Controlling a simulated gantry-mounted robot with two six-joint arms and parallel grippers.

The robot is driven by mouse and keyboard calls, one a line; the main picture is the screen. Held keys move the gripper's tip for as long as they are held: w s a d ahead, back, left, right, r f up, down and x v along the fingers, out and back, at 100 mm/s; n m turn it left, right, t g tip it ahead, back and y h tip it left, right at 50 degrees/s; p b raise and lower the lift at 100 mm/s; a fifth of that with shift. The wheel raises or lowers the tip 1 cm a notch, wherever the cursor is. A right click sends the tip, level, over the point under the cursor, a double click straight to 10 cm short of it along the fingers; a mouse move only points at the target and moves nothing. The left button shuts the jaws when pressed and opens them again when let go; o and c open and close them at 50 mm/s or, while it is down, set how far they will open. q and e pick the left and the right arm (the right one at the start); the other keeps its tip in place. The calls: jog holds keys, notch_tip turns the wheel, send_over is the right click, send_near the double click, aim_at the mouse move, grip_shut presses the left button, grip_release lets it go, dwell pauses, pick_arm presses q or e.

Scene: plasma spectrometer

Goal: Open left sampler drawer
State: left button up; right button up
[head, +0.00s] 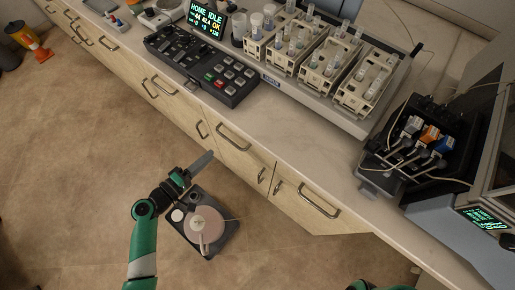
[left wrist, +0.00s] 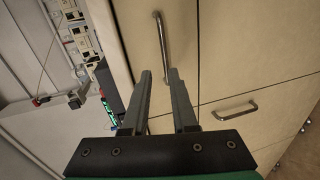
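A pale wood drawer front (head: 250,153) with a metal bar handle (head: 234,138) sits under the counter, below the sampler racks (head: 320,57). It looks shut. A second drawer with a bar handle (head: 320,202) is to its right. My left gripper (head: 204,160) is in front of the cabinet, left of and below the first handle and apart from it. In the left wrist view the gripper (left wrist: 158,74) is open and empty, with a bar handle (left wrist: 162,44) ahead of the gap between its fingers. My right gripper is not in view.
The counter (head: 285,125) carries a black keypad unit (head: 205,70) and a dark pump unit (head: 425,135). More drawers and doors with handles (head: 160,87) run to the left.

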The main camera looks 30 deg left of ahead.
aim_at(229, 140)
pick_arm(q)
jog(key=shift+n, duration=0.4)
jog(key=x, duration=0.3)
jog(key=b+x, duration=0.1)
jog(key=x, duration=0.3)
jog(key=b+x, duration=0.1)
jog(key=x, duration=0.3)
jog(key=shift+s+a+f, duration=0.1)
jog(key=shift+f, duration=0.3)
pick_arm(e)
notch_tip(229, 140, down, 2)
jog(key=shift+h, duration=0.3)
pick_arm(q)
grip_shut()
